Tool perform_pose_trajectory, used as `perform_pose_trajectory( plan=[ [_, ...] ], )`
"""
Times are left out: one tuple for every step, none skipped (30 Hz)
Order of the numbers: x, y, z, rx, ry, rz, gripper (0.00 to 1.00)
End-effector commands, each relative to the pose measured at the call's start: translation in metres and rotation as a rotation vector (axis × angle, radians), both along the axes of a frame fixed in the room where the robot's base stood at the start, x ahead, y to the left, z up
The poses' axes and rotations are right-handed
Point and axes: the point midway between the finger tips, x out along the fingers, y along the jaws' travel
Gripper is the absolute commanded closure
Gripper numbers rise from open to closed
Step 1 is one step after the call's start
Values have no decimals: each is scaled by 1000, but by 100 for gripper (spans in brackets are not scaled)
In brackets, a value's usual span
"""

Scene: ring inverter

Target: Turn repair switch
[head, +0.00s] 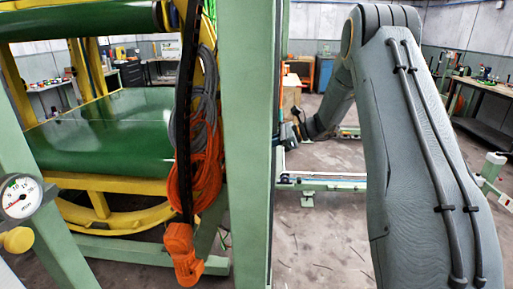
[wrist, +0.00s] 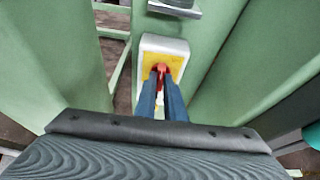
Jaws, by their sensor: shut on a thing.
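The repair switch is a red knob (wrist: 161,68) on a yellow face plate (wrist: 177,62) in a pale housing (wrist: 150,42). It shows in the wrist view, above the middle, between green surfaces. My gripper (wrist: 162,80) has two blue fingers that are closed on the red knob, one from each side. The fingers cover part of the knob, so its exact angle is hard to tell. In the head view my arm reaches away on the right and bends toward the green post. The switch and my fingertips cannot be made out there.
A green post (head: 247,150) stands close to my arm. Left of it is a yellow ring frame (head: 110,222) with green rollers, and orange cable (head: 208,165) hangs there. A pressure gauge (head: 20,197) is far left. Open floor (head: 325,235) lies between post and arm.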

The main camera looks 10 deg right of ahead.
Motion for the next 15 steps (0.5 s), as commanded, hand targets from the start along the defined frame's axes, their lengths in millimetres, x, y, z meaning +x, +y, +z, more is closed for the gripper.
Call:
perform_pose_trajectory(
  plan=[
    [0, 0, 0, 5, 12, 0, 100],
    [1, 0, 0, 7, 17, 0, 100],
    [1, 0, 0, 9, 24, 0, 100],
    [1, 0, 0, 10, 28, -1, 100],
    [1, 0, 0, 11, 32, 0, 100],
    [1, 0, 0, 13, 36, 0, 100],
    [1, 0, 0, 13, 37, 0, 100],
    [1, 0, 0, 13, 38, 1, 100],
    [1, 0, 0, 14, 40, 0, 100],
    [1, 0, 0, 14, 40, 0, 100],
    [1, 0, 0, 14, 40, 0, 100],
    [1, 0, 0, 14, 40, 0, 100],
    [1, 0, 0, 14, 40, 0, 100],
    [1, 0, 0, 14, 40, 0, 100],
    [1, 0, 0, 14, 40, 0, 100]
  ],
)
